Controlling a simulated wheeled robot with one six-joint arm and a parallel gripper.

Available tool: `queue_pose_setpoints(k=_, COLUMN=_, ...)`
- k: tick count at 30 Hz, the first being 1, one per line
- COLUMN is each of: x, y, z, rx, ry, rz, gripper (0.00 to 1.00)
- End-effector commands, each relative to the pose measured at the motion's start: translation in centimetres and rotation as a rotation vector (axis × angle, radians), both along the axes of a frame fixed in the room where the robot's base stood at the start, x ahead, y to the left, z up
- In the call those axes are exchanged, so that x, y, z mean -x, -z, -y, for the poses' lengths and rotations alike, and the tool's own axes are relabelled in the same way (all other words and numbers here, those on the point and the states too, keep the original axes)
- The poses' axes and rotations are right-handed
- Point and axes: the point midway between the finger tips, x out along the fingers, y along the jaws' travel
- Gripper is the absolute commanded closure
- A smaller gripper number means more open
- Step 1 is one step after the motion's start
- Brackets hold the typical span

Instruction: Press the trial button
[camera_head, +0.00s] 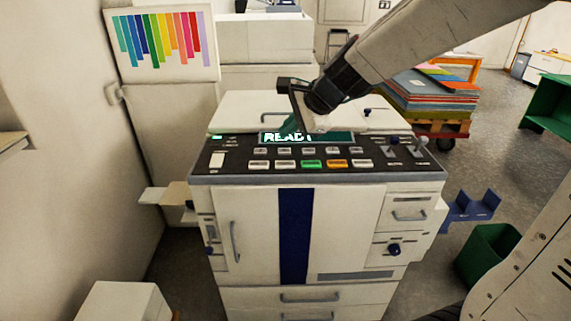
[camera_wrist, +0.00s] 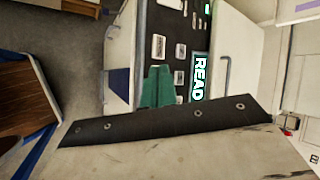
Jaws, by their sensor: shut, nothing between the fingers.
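The control panel (camera_head: 240,160) of a white copier-like machine carries a lit display (camera_head: 340,137) reading READY. Its front row has white buttons (camera_head: 259,165), a green button (camera_head: 312,164) and an orange button (camera_head: 337,164). The labels are too small to read, so I cannot tell which is the trial button. My gripper (camera_head: 292,129) is shut and empty over the panel near the display's left part. In the wrist view its teal fingers (camera_wrist: 157,88) hide part of the panel. White buttons (camera_wrist: 158,47) show beside them. I cannot tell whether the fingertips touch anything.
Levers (camera_head: 392,143) stand at the panel's right end. A side tray (camera_head: 165,196) juts out left. A stack of coloured sheets (camera_head: 435,88) on a red cart stands behind right. A green bin (camera_head: 487,253) is at right. A white box (camera_head: 123,302) is front left.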

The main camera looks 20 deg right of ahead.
Motion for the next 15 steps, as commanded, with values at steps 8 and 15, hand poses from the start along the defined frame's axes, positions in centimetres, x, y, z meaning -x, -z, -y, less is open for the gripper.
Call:
queue_pose_setpoints(k=8, x=-7.1, y=2.4, z=2.6, rx=-0.219, ry=0.388, rz=-0.043, gripper=1.00)
queue_pose_setpoints(k=15, x=-7.4, y=2.5, z=2.8, rx=-0.233, ry=0.414, rz=-0.044, gripper=1.00)
